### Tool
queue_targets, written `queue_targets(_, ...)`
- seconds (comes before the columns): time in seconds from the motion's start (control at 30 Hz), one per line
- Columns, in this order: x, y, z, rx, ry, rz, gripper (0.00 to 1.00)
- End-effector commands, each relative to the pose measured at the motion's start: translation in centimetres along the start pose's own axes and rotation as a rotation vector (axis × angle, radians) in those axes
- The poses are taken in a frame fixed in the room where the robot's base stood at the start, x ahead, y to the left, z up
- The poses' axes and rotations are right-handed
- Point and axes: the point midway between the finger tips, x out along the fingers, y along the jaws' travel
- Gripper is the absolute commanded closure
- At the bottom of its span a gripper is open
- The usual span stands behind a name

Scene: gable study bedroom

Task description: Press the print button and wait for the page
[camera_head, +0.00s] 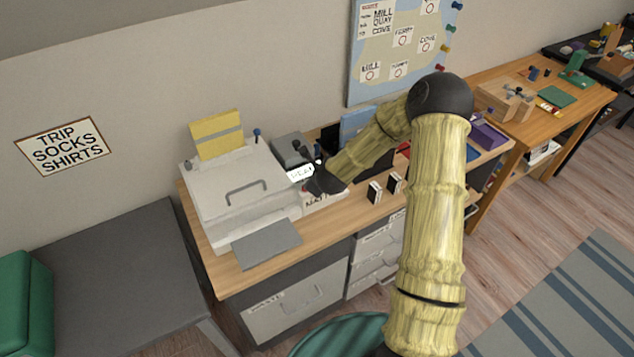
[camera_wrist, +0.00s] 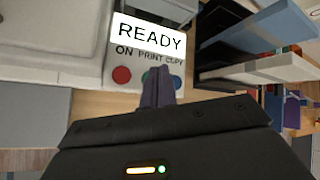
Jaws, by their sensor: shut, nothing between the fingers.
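The light grey printer (camera_head: 240,190) stands on the wooden desk, with yellow paper upright at its back and a bare grey tray (camera_head: 266,243) in front. Its control panel shows in the wrist view with a lit display (camera_wrist: 150,38) reading "READY". Below are the labels ON, PRINT and COPY. The red button (camera_wrist: 121,75) is under ON and a blue button (camera_wrist: 178,82) under COPY. My gripper (camera_wrist: 159,70) is shut and empty, its tips over the middle button under PRINT. They hide most of that button; a green edge shows. I cannot tell whether they touch it.
Two small black-and-white boxes (camera_head: 375,192) stand on the desk right of my gripper. A blue upright item (camera_head: 357,123) is behind. A map board (camera_head: 400,45) hangs on the wall. A second wooden table (camera_head: 540,118) stands at the right.

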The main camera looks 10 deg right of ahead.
Motion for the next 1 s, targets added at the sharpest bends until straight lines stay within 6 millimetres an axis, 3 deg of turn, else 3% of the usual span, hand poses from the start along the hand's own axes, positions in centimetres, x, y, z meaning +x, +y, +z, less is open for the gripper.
queue_targets(1.0,0.59,0.45,-0.46,0.000,0.000,0.000,1.00)
